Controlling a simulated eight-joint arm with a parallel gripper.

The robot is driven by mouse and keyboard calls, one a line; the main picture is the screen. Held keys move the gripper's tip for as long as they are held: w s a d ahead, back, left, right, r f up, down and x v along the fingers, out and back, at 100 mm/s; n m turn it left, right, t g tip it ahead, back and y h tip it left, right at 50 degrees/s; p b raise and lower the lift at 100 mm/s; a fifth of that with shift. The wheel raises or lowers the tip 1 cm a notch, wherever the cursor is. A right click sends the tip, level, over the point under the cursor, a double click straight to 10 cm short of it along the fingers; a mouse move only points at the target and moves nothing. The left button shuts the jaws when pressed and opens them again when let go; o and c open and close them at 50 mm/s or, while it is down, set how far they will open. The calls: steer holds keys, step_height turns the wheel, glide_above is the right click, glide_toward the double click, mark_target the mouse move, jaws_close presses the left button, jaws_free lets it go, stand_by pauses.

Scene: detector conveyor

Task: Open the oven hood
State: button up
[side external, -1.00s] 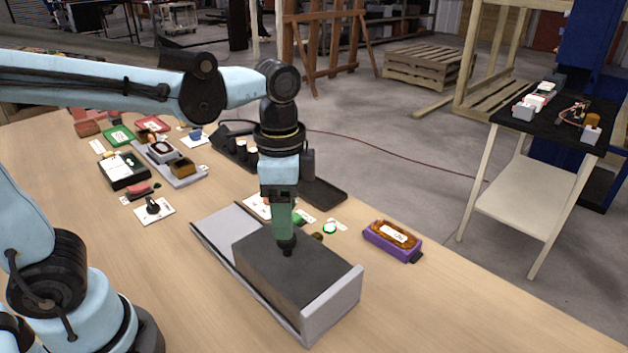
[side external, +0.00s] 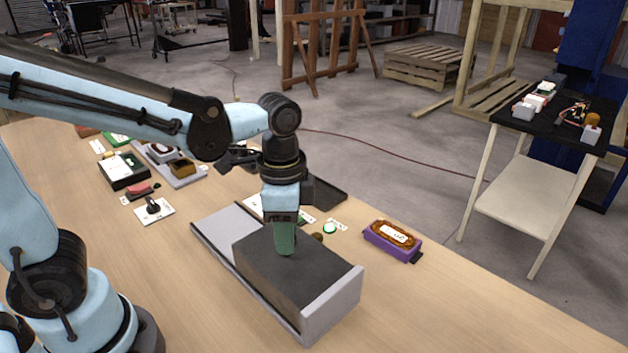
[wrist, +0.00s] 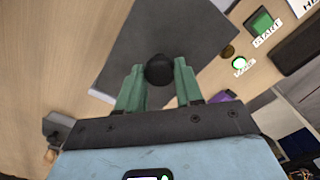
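The oven hood (side external: 300,267) is a dark grey box on a light grey base (side external: 222,226) that has an upright end plate on the right. The hood covers the right part of the base, and the left part is bare. The hood also shows in the wrist view (wrist: 188,33). Its round black knob (wrist: 158,70) is on top. My gripper (side external: 286,251) points down at the top of the hood and hides the knob in the side view. In the wrist view its green fingers (wrist: 158,72) are apart, one on each side of the knob, with small gaps seeming to remain.
A purple box (side external: 392,240) stands right of the hood. Behind the hood are a green button (side external: 330,228) and labels. Several small devices, including a black box (side external: 124,172) and a switch (side external: 153,207), lie to the left. The front of the table is clear.

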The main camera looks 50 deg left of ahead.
jaws_close()
steer(key=shift+a, duration=0.1)
steer(key=a, duration=1.7)
steer(key=shift+a, duration=0.25)
steer(key=o, duration=0.7)
jaws_free()
steer(key=shift+r, duration=0.15)
step_height(320, 180, up, 12)
steer(key=shift+f, duration=0.1)
